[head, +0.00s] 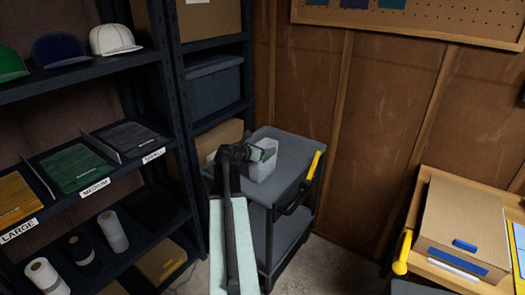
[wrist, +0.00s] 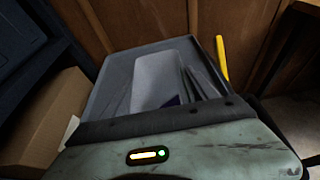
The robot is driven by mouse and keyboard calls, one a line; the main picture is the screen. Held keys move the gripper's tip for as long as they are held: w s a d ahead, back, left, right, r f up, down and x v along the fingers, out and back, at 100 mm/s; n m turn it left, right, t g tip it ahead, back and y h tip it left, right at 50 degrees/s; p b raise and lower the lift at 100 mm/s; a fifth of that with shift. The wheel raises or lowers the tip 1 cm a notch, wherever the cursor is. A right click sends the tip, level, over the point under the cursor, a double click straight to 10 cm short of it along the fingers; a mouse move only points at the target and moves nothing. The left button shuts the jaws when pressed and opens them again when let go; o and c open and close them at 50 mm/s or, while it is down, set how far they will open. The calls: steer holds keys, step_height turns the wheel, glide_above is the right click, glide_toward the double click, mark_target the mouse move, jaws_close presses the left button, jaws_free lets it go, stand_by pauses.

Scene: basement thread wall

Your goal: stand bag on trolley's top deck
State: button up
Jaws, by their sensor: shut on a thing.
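The pale, whitish bag (head: 263,169) is upright at my gripper (head: 261,154), over the top deck of the grey trolley (head: 295,148). My gripper is shut on the bag near its top. In the wrist view the bag (wrist: 157,78) shows as a pale panel with a dark blue mark low on it, inside the outline of the grey deck (wrist: 122,69). My gripper housing hides the lower part there. I cannot tell whether the bag's base touches the deck.
The trolley has a yellow handle (head: 314,165) on its right and a lower deck (head: 290,222). Dark shelving (head: 180,130) with caps and folded shirts stands at left. A cardboard box (wrist: 45,120) is beside the deck. A bench with a carton (head: 470,225) is at right.

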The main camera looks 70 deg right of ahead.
steer(key=shift+w+f, duration=0.1)
steer(key=shift+f, duration=0.05)
steer(key=o, duration=1.7)
steer(key=p+v, duration=0.2)
steer(key=v, duration=0.4)
steer(key=p+v, duration=0.2)
steer(key=v, duration=0.4)
steer(key=shift+r, duration=0.3)
